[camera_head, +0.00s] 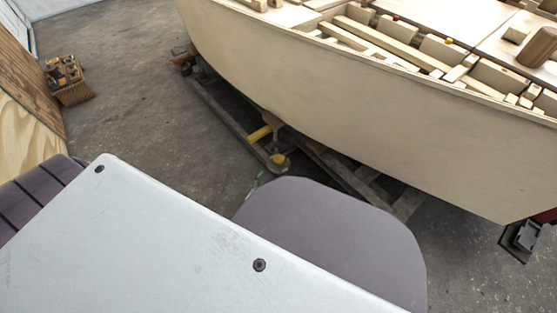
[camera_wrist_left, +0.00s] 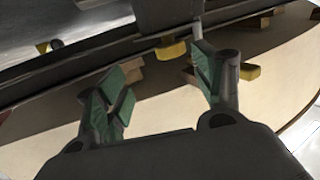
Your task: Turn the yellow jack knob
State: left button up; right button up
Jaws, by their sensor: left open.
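Under the plywood hull (camera_head: 330,95), a yellow bar (camera_head: 259,134) and a small yellow round piece (camera_head: 278,160) show in the head view. The round piece looks like the jack knob, but it is small. My left gripper (camera_wrist_left: 162,85) is open in the left wrist view, with green pads and nothing between them. Beyond its fingers are a yellow block (camera_wrist_left: 171,50) and another yellow piece (camera_wrist_left: 250,71); I cannot tell which belongs to the jack. In the head view my own grey arm covers most of that gripper. My right gripper is not in view.
Dark timber rails (camera_head: 222,115) run on the floor beneath the hull. Loose wooden blocks (camera_head: 380,40) lie inside the hull. A crate of wooden pieces (camera_head: 68,82) stands at the left by a plywood panel (camera_head: 30,115). The concrete floor (camera_head: 140,65) between is clear.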

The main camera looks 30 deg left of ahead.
pick_arm(q)
jog(key=shift+s+a+f+t+y, duration=0.1)
jog(key=shift+s+a+t+y, duration=0.2)
jog(key=shift+s+a+t, duration=0.3)
